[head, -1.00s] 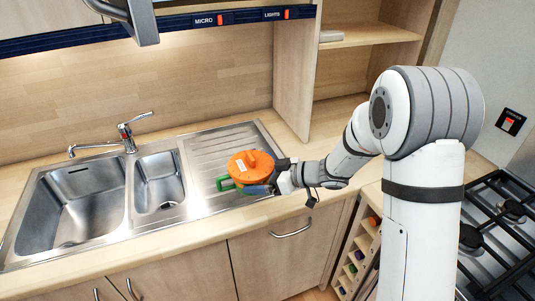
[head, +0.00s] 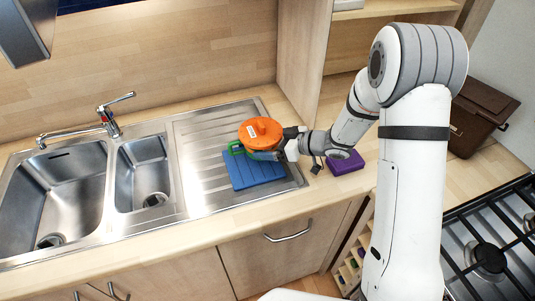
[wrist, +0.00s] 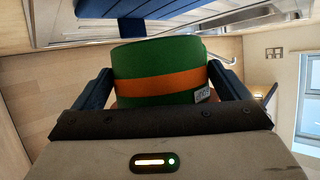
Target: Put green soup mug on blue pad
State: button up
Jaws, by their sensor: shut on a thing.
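The green soup mug has an orange lid (head: 262,132) and a green handle (head: 235,148) on its left side. My gripper (head: 282,148) is shut on the mug from the right. In the wrist view the mug (wrist: 158,62) shows its green wall and orange band between my two dark blue jaws. The blue pad (head: 245,178) lies on the ribbed drainer, under and in front of the mug in the head view. The mug overlaps the pad's far part, and its base is hidden. The pad also shows in the wrist view (wrist: 135,28), apart from the mug.
A purple block (head: 345,163) lies on the counter right of the drainer, partly behind my arm. A brown bin (head: 480,115) stands farther right, above the hob (head: 490,255). The sink bowls (head: 55,195) and tap (head: 112,118) are at the left.

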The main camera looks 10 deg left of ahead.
jog(key=shift+s+a+f+p, duration=0.1)
jog(key=shift+f+p, duration=0.05)
jog(key=shift+f, duration=1.05)
jog(key=shift+a+f+p, duration=0.1)
jog(key=shift+f+p, duration=0.05)
jog(key=shift+f, duration=1)
jog(key=shift+f, duration=0.2)
jog(key=o, duration=0.9)
jog(key=shift+c, duration=0.2)
